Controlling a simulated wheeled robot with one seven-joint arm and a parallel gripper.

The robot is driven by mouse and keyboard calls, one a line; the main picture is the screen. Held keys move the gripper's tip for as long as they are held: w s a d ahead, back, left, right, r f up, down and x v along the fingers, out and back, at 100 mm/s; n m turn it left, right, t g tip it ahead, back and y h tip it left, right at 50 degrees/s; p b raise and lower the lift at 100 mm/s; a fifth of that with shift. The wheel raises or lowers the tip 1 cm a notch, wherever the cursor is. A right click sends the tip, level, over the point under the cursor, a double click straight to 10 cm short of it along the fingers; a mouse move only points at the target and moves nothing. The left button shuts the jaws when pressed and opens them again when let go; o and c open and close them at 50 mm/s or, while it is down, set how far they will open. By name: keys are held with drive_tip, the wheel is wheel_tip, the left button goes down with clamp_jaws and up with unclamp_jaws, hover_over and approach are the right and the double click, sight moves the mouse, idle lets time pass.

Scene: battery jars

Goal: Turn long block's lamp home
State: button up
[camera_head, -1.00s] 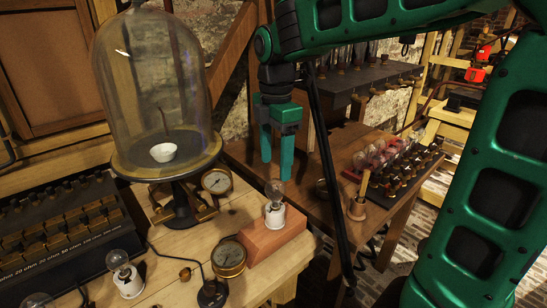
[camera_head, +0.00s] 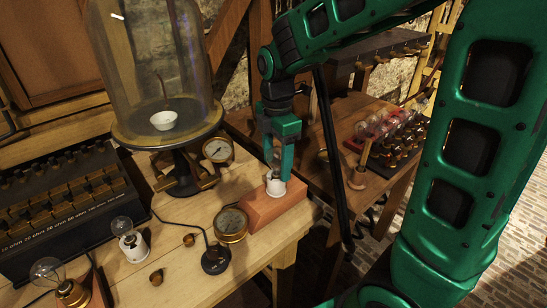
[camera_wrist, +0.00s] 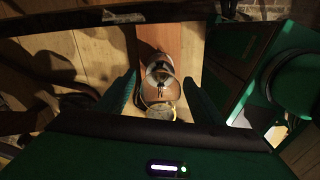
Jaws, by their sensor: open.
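The long block (camera_head: 262,206) is a reddish wooden block at the right front edge of the pale bench. A white socket (camera_head: 276,187) stands on it. The lamp in it is mostly hidden behind my gripper (camera_head: 278,174) in the head view. In the wrist view the clear glass lamp (camera_wrist: 160,76) stands between my two green fingers, with the block (camera_wrist: 158,42) under it. My gripper (camera_wrist: 160,97) is open, pointing down over the lamp, with a finger on either side. I cannot tell whether either finger touches the glass.
A round brass gauge (camera_head: 231,224) sits just left of the block. A glass bell jar (camera_head: 155,70) on a dark stand is behind. Another small lamp (camera_head: 122,226) in a white socket and a lamp on a wooden base (camera_head: 48,271) stand at left.

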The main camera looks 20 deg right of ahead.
drive_tip(key=c, duration=1.2)
drive_tip(key=m, duration=0.5)
drive_tip(key=shift+m, duration=0.7)
drive_tip(key=m, duration=0.6)
drive_tip(key=shift+m, duration=0.3)
